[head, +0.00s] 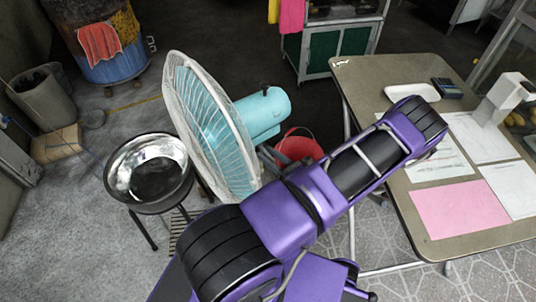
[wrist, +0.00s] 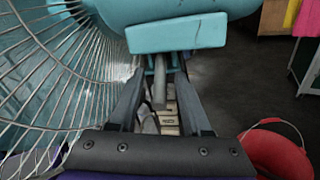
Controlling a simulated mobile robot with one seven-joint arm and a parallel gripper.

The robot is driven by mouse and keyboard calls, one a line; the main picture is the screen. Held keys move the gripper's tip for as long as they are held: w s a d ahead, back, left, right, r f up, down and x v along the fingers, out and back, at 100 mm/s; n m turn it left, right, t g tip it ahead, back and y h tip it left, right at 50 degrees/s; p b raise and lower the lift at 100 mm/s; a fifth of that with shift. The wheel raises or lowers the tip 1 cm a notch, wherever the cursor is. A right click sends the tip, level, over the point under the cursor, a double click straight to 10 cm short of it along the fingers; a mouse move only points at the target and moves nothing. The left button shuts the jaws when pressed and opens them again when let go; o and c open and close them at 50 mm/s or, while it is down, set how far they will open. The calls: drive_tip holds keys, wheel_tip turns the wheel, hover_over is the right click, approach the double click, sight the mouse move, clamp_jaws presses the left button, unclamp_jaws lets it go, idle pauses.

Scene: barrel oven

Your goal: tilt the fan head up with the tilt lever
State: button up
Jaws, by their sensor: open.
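The fan head, with a teal motor housing (head: 263,110) and a white wire grille (head: 205,130), stands left of centre in the head view, its face toward the left. In the wrist view the housing (wrist: 180,33) fills the top and the grille (wrist: 75,85) the left. A grey rod, which looks like the tilt lever (wrist: 160,85), hangs below the housing. My gripper (wrist: 160,72) is open, with one dark finger on each side of the rod. I see gaps on both sides; depth is hard to judge. In the head view my purple arm mostly hides this spot.
A red bucket (head: 298,146) stands behind the fan, and also shows at lower right in the wrist view (wrist: 275,150). A metal bowl on a stand (head: 150,172) is left of the fan. A table with papers (head: 440,225) is at the right.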

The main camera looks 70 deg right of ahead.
drive_tip(key=shift+w, duration=0.1)
clamp_jaws()
idle(1.4)
